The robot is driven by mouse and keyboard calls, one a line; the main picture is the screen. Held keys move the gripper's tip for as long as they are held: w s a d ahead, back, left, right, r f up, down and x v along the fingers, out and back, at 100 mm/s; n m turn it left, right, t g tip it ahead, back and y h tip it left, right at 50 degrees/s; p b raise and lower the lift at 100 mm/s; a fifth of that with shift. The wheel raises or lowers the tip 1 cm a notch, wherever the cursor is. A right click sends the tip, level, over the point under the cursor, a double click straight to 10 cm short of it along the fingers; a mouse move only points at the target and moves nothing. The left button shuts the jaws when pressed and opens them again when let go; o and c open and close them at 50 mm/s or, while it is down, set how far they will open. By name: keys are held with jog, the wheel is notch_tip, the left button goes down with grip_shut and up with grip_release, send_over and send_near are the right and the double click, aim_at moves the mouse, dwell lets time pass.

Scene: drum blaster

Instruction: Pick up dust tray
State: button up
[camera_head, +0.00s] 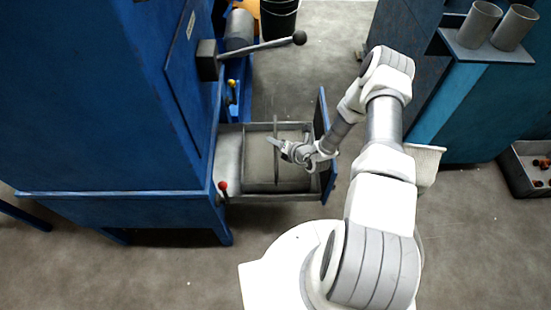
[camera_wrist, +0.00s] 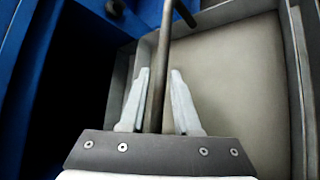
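The dust tray (camera_head: 260,165) is a grey, square, shallow box sitting in a pulled-out blue-fronted drawer at the side of the blue cabinet. It fills much of the wrist view (camera_wrist: 235,85) and looks empty. A thin dark handle bar (camera_head: 276,172) runs across above its middle; it also shows in the wrist view (camera_wrist: 158,75). My gripper (camera_head: 273,146) is over the tray at the bar. In the wrist view its two pale fingers (camera_wrist: 160,75) are apart, with the bar between them.
The blue cabinet (camera_head: 100,100) stands at left, with a ball-ended lever (camera_head: 299,38) above the drawer. The drawer's blue front (camera_head: 323,115) rises beside my wrist. A blue-grey machine with two tubes (camera_head: 480,24) and a grey bin (camera_head: 525,175) stand at right.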

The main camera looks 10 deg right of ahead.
grip_shut()
dwell(1.0)
jog(key=shift+w+r, duration=0.15)
jog(key=shift+r, duration=0.05)
